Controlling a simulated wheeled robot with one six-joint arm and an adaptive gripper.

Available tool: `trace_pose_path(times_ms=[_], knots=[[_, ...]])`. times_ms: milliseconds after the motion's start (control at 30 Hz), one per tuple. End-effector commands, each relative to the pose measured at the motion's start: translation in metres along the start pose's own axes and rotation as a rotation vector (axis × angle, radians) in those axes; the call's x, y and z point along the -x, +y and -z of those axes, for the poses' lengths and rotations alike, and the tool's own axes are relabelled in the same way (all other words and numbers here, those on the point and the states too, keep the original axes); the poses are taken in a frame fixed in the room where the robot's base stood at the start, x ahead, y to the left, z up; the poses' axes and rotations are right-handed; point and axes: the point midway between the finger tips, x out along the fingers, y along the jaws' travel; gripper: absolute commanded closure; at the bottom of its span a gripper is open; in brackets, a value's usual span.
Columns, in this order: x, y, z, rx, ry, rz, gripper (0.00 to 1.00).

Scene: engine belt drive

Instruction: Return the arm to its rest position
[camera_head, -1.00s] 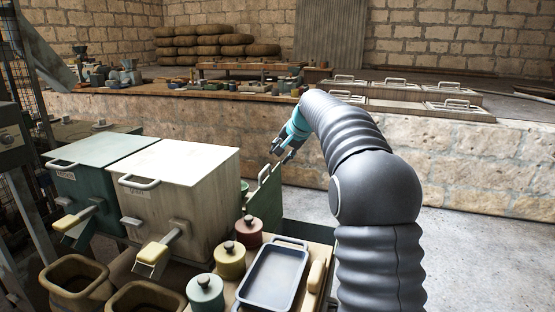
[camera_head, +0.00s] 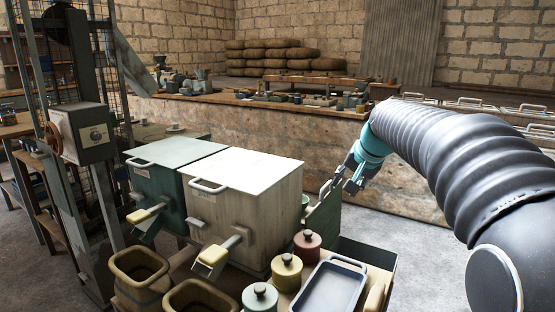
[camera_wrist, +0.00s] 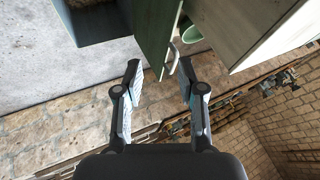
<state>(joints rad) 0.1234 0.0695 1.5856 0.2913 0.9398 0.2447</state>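My arm (camera_head: 440,150) reaches in from the right in the head view, a thick grey ribbed arm with a teal cuff at the wrist. My gripper (camera_head: 347,184) hangs beside the upright green panel with a handle, to the right of the white box. In the wrist view my gripper (camera_wrist: 158,75) has its two fingers spread wide with nothing held between them. The green panel (camera_wrist: 156,35) and its metal handle (camera_wrist: 173,58) show beyond the fingertips. I cannot tell how far the fingers are from the handle.
A white box (camera_head: 245,168) and a green box (camera_head: 165,150) with levers stand at centre left. Canisters (camera_head: 286,272) and a dark tray (camera_head: 330,289) are in front. A control box (camera_head: 85,133) stands left. A stone wall (camera_head: 250,127) runs behind; grey floor lies between.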

Motion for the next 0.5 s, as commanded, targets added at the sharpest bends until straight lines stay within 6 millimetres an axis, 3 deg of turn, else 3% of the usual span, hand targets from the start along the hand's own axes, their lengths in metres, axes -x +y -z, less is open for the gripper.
trace_pose_path(times_ms=[200,500], knots=[[0.036,0.018,-0.068,0.106,-0.007,-0.041,0.61],[0.067,0.055,-0.162,0.253,-0.021,-0.097,0.61]])
